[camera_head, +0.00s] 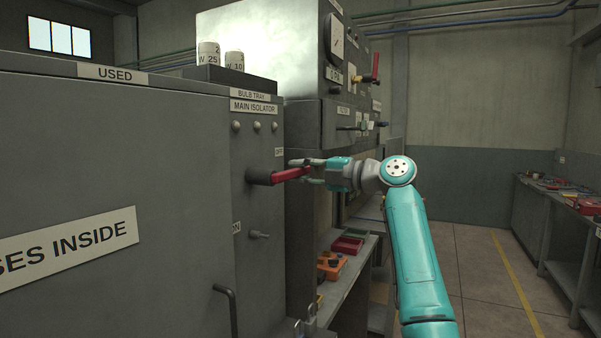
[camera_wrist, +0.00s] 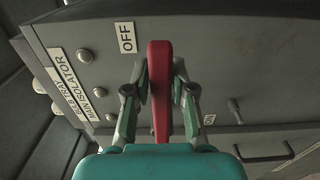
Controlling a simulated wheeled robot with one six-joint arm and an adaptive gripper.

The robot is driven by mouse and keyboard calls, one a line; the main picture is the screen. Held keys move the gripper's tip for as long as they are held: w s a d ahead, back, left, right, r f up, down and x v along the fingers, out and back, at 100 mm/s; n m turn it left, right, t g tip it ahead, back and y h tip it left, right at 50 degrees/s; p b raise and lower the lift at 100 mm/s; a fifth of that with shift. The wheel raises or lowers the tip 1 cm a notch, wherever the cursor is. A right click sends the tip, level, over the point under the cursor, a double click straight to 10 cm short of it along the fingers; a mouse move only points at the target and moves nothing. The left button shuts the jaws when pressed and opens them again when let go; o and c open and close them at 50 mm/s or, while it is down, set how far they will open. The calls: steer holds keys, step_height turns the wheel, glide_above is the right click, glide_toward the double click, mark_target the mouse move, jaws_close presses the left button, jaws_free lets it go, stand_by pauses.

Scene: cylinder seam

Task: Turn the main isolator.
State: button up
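The main isolator is a red lever handle (camera_head: 290,174) on a dark round hub (camera_head: 258,176) on the grey cabinet front. In the head view the lever points right and slightly up from its hub. In the wrist view the red handle (camera_wrist: 160,85) stands upright in the middle, beside the OFF label (camera_wrist: 126,38). My gripper (camera_head: 308,171) reaches it from the right. In the wrist view its two fingers (camera_wrist: 160,72) lie close against both sides of the handle and look shut on it. The exact contact faces are hidden.
The MAIN ISOLATOR label (camera_head: 253,107) sits above several round knobs. An ON label (camera_head: 237,228) and a small lever (camera_head: 258,235) are below the handle. A shelf with red and orange items (camera_head: 345,246) stands behind. Open floor (camera_head: 478,270) lies to the right.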

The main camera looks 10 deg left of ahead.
steer(key=shift+o, duration=1.1)
steer(key=v, duration=1.2)
